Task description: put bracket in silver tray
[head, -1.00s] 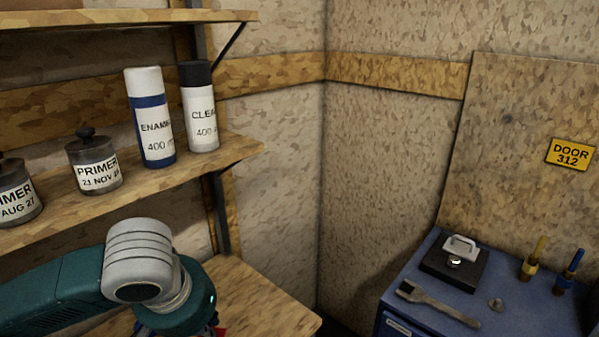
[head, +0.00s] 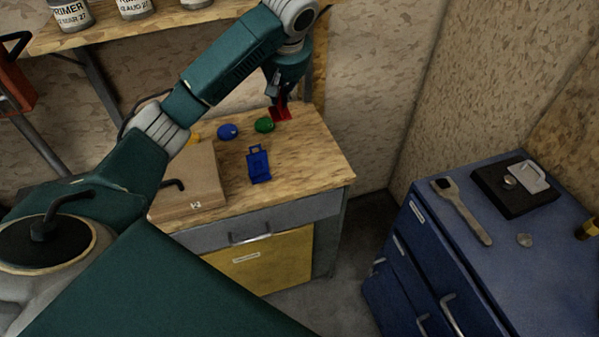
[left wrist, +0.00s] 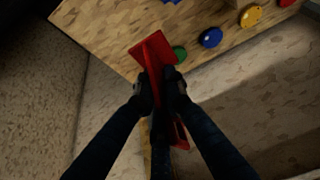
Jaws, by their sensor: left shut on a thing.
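My left gripper (head: 279,98) is shut on a red bracket (head: 281,114), held low at the far right part of the wooden bench. In the left wrist view, the red bracket (left wrist: 153,62) is a flat plate with a raised rib, clamped between the fingers of the left gripper (left wrist: 160,92). In that view it overlaps the bench edge; I cannot tell its height above the bench. I do not clearly see a silver tray. My right gripper is out of view.
The wooden bench (head: 318,160) bears a blue part (head: 259,164), a green disc (head: 264,125), a blue disc (head: 228,131) and a wooden box (head: 190,190). The blue cabinet (head: 455,255) at right holds a wrench (head: 462,212) and a black pad (head: 497,193) bearing a silver piece (head: 528,177).

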